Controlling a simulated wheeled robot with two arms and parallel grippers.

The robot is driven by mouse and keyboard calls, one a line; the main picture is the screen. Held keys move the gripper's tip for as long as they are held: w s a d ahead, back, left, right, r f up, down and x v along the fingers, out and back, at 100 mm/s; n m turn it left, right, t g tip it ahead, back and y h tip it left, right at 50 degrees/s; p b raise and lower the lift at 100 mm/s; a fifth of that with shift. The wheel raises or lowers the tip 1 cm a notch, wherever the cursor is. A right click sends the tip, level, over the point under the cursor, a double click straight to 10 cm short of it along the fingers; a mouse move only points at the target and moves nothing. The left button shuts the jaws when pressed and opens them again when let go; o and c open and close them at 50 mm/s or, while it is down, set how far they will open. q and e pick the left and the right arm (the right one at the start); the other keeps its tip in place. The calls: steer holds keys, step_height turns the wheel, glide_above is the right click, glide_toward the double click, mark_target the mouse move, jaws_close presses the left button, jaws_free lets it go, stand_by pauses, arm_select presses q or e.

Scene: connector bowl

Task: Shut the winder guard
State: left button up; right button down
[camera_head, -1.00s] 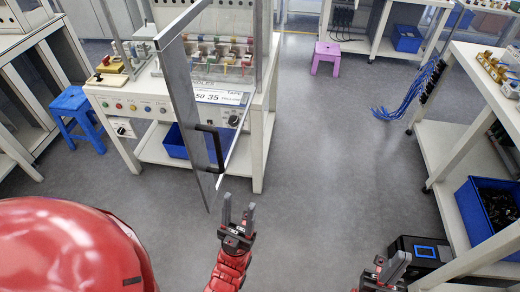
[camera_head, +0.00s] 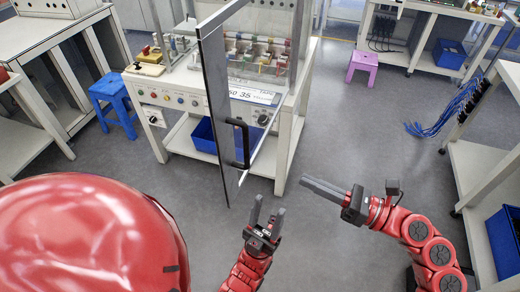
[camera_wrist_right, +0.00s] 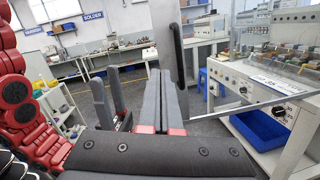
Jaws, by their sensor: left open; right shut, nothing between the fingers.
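The winder guard (camera_head: 213,95) is a framed panel standing swung open, its edge toward me, in front of the winder (camera_head: 258,50) with its coloured parts. The guard's black handle (camera_head: 238,145) is on its near side; it also shows in the right wrist view (camera_wrist_right: 178,55). My left gripper (camera_head: 267,205) is open and empty, below and right of the handle. My right gripper (camera_head: 304,181) is shut and empty, pointing left toward the guard and apart from it. In the right wrist view its closed fingers (camera_wrist_right: 159,75) lie just left of the handle, and my left gripper (camera_wrist_right: 106,80) stands beyond.
The winder stands on a white bench with a blue bin (camera_head: 205,135) on its shelf. A blue stool (camera_head: 113,100) is at left and a pink stool (camera_head: 362,67) at the back. A cart with blue cables (camera_head: 455,108) is at right. The middle floor is clear.

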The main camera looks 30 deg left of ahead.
steer(key=w+a+n+p, duration=0.1)
steer(key=a+p, duration=0.2)
steer(key=a, duration=0.4)
steer(key=w+a+n+t+h+p, duration=0.1)
steer(key=a+p, duration=0.2)
steer(key=a, duration=0.5)
steer(key=shift+w+t, duration=0.3)
steer(key=shift+w, duration=0.1)
